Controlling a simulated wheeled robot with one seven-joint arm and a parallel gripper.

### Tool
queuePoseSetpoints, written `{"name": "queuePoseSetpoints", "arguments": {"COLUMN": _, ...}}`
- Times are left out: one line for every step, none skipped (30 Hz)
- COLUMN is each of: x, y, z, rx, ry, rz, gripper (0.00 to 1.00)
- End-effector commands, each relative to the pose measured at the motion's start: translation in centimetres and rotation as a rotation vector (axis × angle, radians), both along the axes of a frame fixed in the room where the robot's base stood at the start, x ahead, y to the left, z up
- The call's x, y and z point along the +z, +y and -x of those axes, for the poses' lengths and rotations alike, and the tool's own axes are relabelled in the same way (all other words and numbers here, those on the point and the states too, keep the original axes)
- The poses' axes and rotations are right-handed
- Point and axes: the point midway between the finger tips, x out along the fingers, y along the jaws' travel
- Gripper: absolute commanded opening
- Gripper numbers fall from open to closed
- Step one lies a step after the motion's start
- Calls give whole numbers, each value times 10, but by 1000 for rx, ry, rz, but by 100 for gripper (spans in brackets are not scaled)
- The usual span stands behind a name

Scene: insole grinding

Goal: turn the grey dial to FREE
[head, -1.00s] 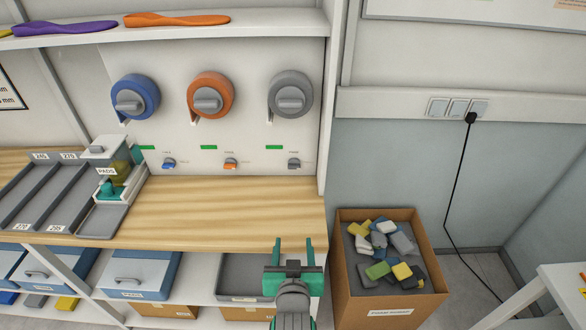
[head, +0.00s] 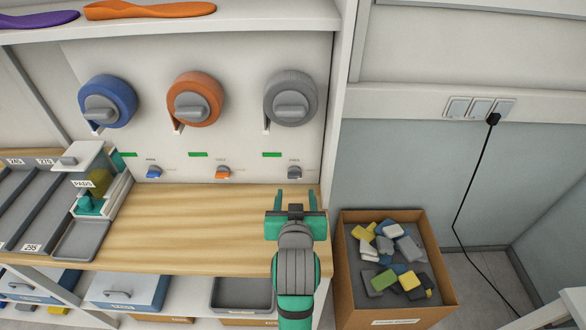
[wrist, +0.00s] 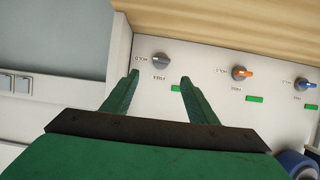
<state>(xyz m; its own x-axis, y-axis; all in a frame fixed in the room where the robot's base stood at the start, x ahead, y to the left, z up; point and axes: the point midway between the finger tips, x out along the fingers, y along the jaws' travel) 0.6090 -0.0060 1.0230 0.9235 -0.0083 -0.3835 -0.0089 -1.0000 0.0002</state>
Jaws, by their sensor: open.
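The small grey dial (head: 294,172) sits low on the white panel, right of the orange and blue dials. In the upside-down wrist view the grey dial (wrist: 161,60) shows just beyond my fingertips, roughly midway between them. FREE is printed on its near side and HOLD on its left in that view. I cannot tell where its pointer stands. My gripper (head: 296,196) is open and empty, just below and in front of the dial, apart from it. Its two green fingers also show in the wrist view (wrist: 160,80).
The small orange dial (head: 222,173) and blue dial (head: 153,172) are to the left. A large grey wheel (head: 272,103) is above. The wooden worktop (head: 190,225) below is clear in the middle. An upright edge (head: 336,130) and a cardboard box (head: 345,285) are to the right.

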Motion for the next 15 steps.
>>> {"name": "queuePoseSetpoints", "arguments": {"x": -1, "y": 1, "z": -2, "rx": 2, "ry": 1, "rz": 0, "gripper": 53}}
{"name": "queuePoseSetpoints", "arguments": {"x": -1, "y": 2, "z": -3, "rx": 3, "ry": 1, "rz": 0, "gripper": 53}}
{"name": "queuePoseSetpoints", "arguments": {"x": -2, "y": 3, "z": -6, "rx": 5, "ry": 1, "rz": 0, "gripper": 53}}
{"name": "queuePoseSetpoints", "arguments": {"x": -3, "y": 4, "z": -8, "rx": 8, "ry": 1, "rz": 0, "gripper": 53}}
{"name": "queuePoseSetpoints", "arguments": {"x": -4, "y": 5, "z": -11, "rx": 9, "ry": 1, "rz": 0, "gripper": 53}}
{"name": "queuePoseSetpoints", "arguments": {"x": -7, "y": 7, "z": -16, "rx": 11, "ry": 2, "rz": 0, "gripper": 53}}
{"name": "queuePoseSetpoints", "arguments": {"x": -9, "y": 8, "z": -21, "rx": 12, "ry": 2, "rz": 0, "gripper": 53}}
{"name": "queuePoseSetpoints", "arguments": {"x": -10, "y": 8, "z": -25, "rx": 13, "ry": 1, "rz": 0, "gripper": 53}}
{"name": "queuePoseSetpoints", "arguments": {"x": -13, "y": 9, "z": -32, "rx": 14, "ry": 2, "rz": 1, "gripper": 53}}
{"name": "queuePoseSetpoints", "arguments": {"x": -15, "y": 9, "z": -37, "rx": 15, "ry": 2, "rz": 0, "gripper": 53}}
{"name": "queuePoseSetpoints", "arguments": {"x": -17, "y": 10, "z": -42, "rx": 16, "ry": 2, "rz": 0, "gripper": 53}}
{"name": "queuePoseSetpoints", "arguments": {"x": -20, "y": 10, "z": -49, "rx": 16, "ry": 2, "rz": 0, "gripper": 53}}
{"name": "queuePoseSetpoints", "arguments": {"x": -22, "y": 10, "z": -54, "rx": 15, "ry": 2, "rz": 0, "gripper": 53}}
{"name": "queuePoseSetpoints", "arguments": {"x": -24, "y": 9, "z": -59, "rx": 15, "ry": 1, "rz": 0, "gripper": 53}}
{"name": "queuePoseSetpoints", "arguments": {"x": -27, "y": 9, "z": -65, "rx": 14, "ry": 1, "rz": 0, "gripper": 53}}
